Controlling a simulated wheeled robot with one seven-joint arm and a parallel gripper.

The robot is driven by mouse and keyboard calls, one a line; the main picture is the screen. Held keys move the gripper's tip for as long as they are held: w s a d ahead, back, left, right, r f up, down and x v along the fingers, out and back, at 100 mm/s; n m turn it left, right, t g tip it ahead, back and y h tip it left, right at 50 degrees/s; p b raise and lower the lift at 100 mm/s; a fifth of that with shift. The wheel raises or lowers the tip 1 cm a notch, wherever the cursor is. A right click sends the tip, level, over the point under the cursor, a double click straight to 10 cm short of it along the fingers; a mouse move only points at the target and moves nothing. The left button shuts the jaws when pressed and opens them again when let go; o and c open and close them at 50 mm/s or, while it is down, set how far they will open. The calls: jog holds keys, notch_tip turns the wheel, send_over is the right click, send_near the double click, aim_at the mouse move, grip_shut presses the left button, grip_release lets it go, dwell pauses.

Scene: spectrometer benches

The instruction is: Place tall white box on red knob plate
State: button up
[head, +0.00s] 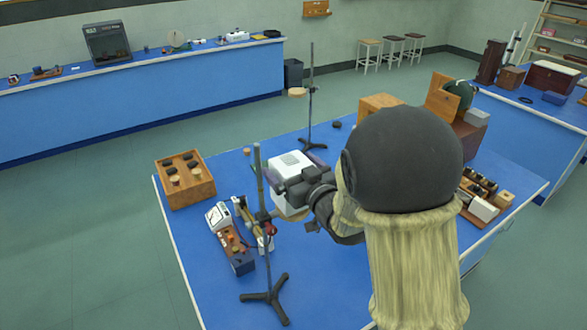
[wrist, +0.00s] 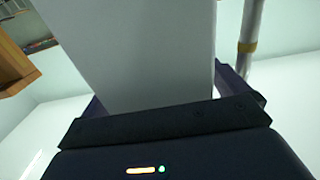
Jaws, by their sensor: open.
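The tall white box (head: 291,160) is beside my gripper (head: 283,187) over the blue bench, its lower part hidden by the gripper. In the wrist view the white box (wrist: 140,50) rises large and close behind the dark jaws (wrist: 165,108). My gripper is open around or against the box; contact cannot be told. Under the gripper shows the edge of a round tan plate (head: 291,214) at the near stand (head: 259,185). Whether the box rests on that plate is hidden. I cannot clearly make out which plate has a red knob.
A second stand (head: 311,100) with a round plate (head: 297,92) rises behind. A wooden box with dark knobs (head: 205,192) is at the bench's left. Wooden crates stand at the right.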

jog(key=shift+r, duration=0.1)
jog(key=shift+r+p, duration=0.15)
jog(key=shift+p, duration=0.15)
jog(key=b+v, duration=0.9)
jog(key=v, duration=0.3)
dwell(0.5)
